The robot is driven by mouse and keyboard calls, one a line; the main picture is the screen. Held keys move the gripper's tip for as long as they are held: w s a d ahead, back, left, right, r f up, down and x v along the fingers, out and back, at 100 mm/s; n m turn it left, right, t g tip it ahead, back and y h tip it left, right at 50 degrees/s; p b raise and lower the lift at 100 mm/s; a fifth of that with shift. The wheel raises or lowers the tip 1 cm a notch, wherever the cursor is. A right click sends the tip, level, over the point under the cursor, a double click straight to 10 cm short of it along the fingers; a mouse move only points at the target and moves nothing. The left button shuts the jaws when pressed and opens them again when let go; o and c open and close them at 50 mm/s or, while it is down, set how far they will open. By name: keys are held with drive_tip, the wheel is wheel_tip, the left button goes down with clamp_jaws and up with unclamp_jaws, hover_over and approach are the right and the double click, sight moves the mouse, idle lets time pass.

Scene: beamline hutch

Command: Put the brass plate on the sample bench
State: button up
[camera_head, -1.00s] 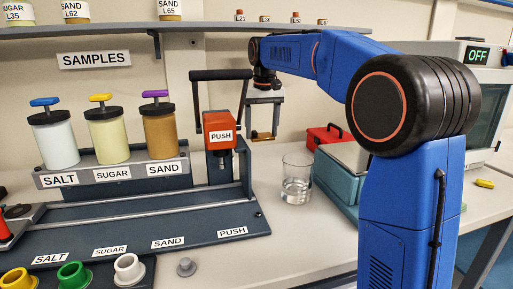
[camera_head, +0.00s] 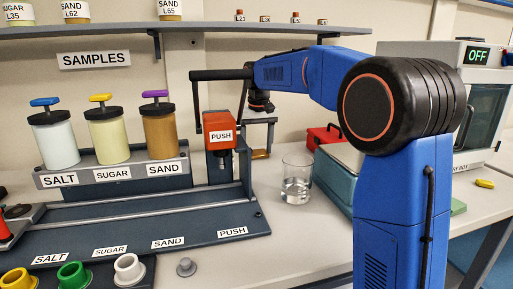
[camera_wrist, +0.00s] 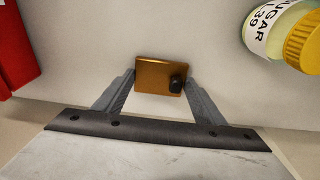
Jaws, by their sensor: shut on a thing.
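The brass plate (camera_wrist: 155,72) is a small flat golden-brown rectangle with a dark round knob near one corner. In the wrist view, my gripper (camera_wrist: 160,82) is shut on it, with one grey finger at each side. In the head view, the plate (camera_head: 260,154) shows as a small strip below my gripper (camera_head: 260,143), just right of the orange PUSH press. The press partly hides my gripper there. A pale bench top (camera_head: 322,233) runs along under the equipment. I cannot tell whether the plate touches a surface.
A glass beaker (camera_head: 297,180) with clear liquid stands in front, to the right of the press (camera_head: 220,133). A red box (camera_head: 324,136) is behind it. The SALT, SUGAR and SAND dispensers (camera_head: 108,132) stand left. A sugar jar (camera_wrist: 280,30) shows upper right in the wrist view.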

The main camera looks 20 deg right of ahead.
sight(257, 153)
drive_tip(key=shift+f, duration=0.1)
drive_tip(key=o, duration=1.5)
drive_tip(key=shift+s+r, duration=0.15)
drive_tip(key=shift+r, duration=1.15)
drive_tip(key=shift+s+r, duration=0.2)
drive_tip(key=shift+r, duration=1.05)
drive_tip(key=shift+s+r, duration=0.15)
drive_tip(key=shift+r, duration=1.15)
